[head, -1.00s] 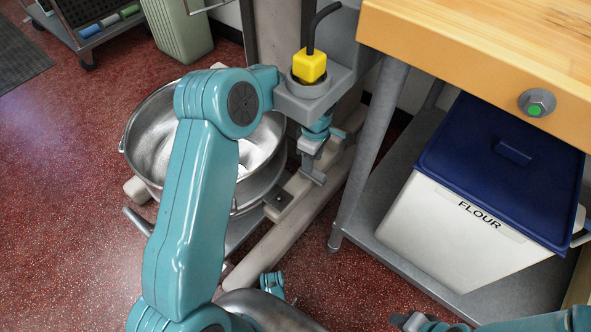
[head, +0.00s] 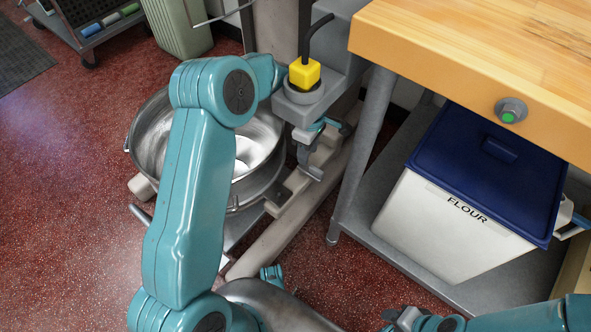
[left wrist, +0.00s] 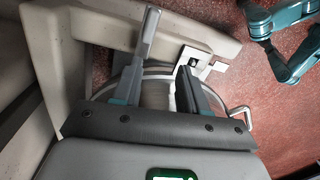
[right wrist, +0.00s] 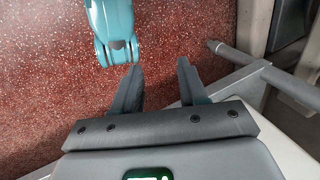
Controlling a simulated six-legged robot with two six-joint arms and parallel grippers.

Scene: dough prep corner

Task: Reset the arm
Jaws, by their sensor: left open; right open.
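My left arm (head: 185,215) reaches up and bends right in the head view. Its gripper (head: 312,165) points down beside the metal mixing bowl (head: 147,150), to the right of its rim. In the left wrist view the jaws (left wrist: 168,45) stand apart with nothing held between them. My right gripper (head: 396,320) is low at the bottom edge of the head view, left of its forearm. In the right wrist view its jaws (right wrist: 159,66) are apart and empty above the red floor.
A wooden-topped table (head: 455,60) stands at the right. A flour bin (head: 430,225) with a blue lid (head: 490,165) sits on its lower shelf (head: 355,205). A grey-green bin (head: 178,28) and a cart (head: 75,35) stand at the back left. Red floor (head: 70,190) is clear at left.

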